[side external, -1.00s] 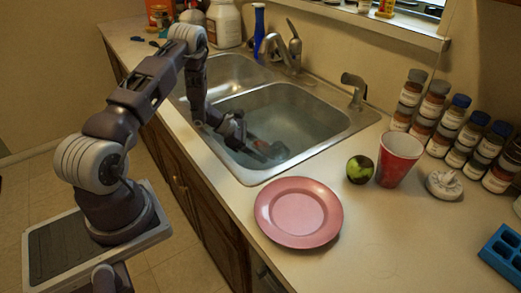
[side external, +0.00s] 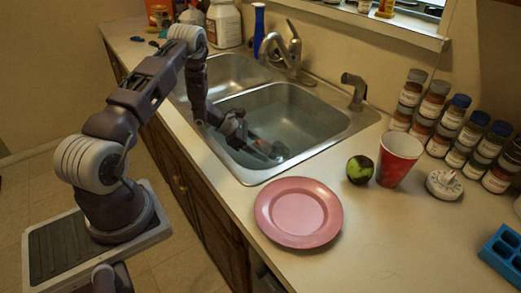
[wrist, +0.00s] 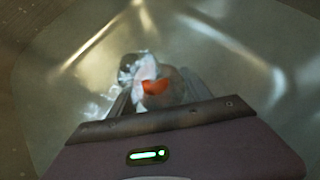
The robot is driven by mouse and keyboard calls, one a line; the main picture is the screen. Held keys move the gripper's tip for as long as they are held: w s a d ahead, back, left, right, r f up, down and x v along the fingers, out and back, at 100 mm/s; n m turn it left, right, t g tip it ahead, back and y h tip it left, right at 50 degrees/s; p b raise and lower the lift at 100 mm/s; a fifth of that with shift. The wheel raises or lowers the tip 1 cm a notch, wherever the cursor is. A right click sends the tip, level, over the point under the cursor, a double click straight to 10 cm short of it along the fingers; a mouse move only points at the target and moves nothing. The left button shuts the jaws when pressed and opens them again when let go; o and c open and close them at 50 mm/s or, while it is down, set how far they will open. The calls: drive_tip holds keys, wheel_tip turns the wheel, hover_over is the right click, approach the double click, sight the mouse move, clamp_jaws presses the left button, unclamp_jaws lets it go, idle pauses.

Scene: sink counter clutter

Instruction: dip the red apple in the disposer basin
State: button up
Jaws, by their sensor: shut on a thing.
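My gripper (side external: 264,149) reaches down inside the nearer, right-hand sink basin (side external: 318,115). In the wrist view, my gripper (wrist: 157,92) is shut on a roundish thing with an orange-red patch and pale, glary areas, which I take to be the red apple (wrist: 155,87). The apple (side external: 279,150) shows small and blurred in the side view, low in the basin beyond the fingers. Bright ripple-like glints lie around it in the wrist view. Whether it touches the basin floor cannot be told.
The second basin (side external: 226,73) lies farther left, with the faucet (side external: 289,50) behind. On the counter are a pink plate (side external: 298,212), a green and dark apple (side external: 360,169), a red cup (side external: 398,160), a white dial-like object (side external: 444,185) and several spice jars (side external: 470,132).

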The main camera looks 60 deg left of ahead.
drive_tip(key=shift+s+d, duration=0.2)
drive_tip(key=shift+s, duration=0.35)
drive_tip(key=shift+w, duration=0.1)
drive_tip(key=shift+w+a, duration=0.2)
drive_tip(key=shift+w, duration=0.3)
drive_tip(key=shift+s+d, duration=0.2)
drive_tip(key=shift+s, duration=0.4)
drive_tip(key=shift+w, duration=0.15)
drive_tip(key=shift+w+a, duration=0.2)
drive_tip(key=shift+w, duration=0.25)
drive_tip(key=shift+s, duration=0.15)
